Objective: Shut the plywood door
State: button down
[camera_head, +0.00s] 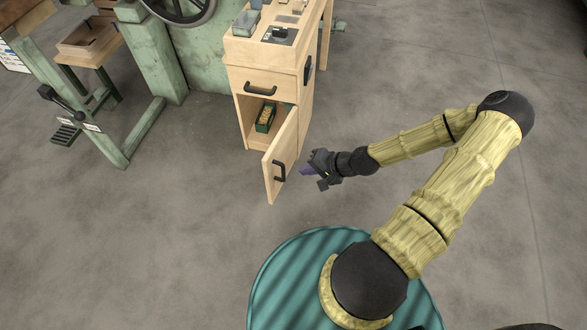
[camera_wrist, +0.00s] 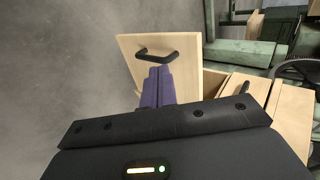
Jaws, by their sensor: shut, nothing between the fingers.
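The plywood door (camera_head: 281,160) stands open on the lower compartment of a light wooden cabinet (camera_head: 240,120), swung out toward the front. Its black handle (camera_head: 279,171) is on the face toward me. In the wrist view the door (camera_wrist: 133,48) stands ahead with its handle (camera_wrist: 157,54) near the top. My gripper (camera_head: 306,170) is just right of the door in the head view, shut and empty. Its purple fingers (camera_wrist: 157,86) are together and overlap the door below the handle in the wrist view. I cannot tell whether they touch it.
A green box (camera_head: 265,118) sits inside the open compartment. A shut drawer with a black handle (camera_head: 261,88) is above it. A green machine (camera_head: 200,50) stands behind and left of the cabinet. The grey floor in front and to the right is clear.

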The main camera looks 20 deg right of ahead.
aim_at(268, 170)
jog(key=b+x, duration=0.2)
jog(key=x, duration=0.2)
jog(key=r+b+x, duration=0.1)
jog(key=b+x, duration=0.1)
jog(key=x, duration=0.1)
jog(key=a+b+x, duration=0.1)
jog(key=x, duration=0.3)
jog(key=shift+w+a+f+b, duration=0.1)
jog(key=shift+w+a+b, duration=0.1)
jog(key=shift+w+b, duration=0.3)
jog(key=shift+w+a, duration=0.3)
jog(key=shift+a, duration=0.05)
jog(key=shift+w, duration=0.15)
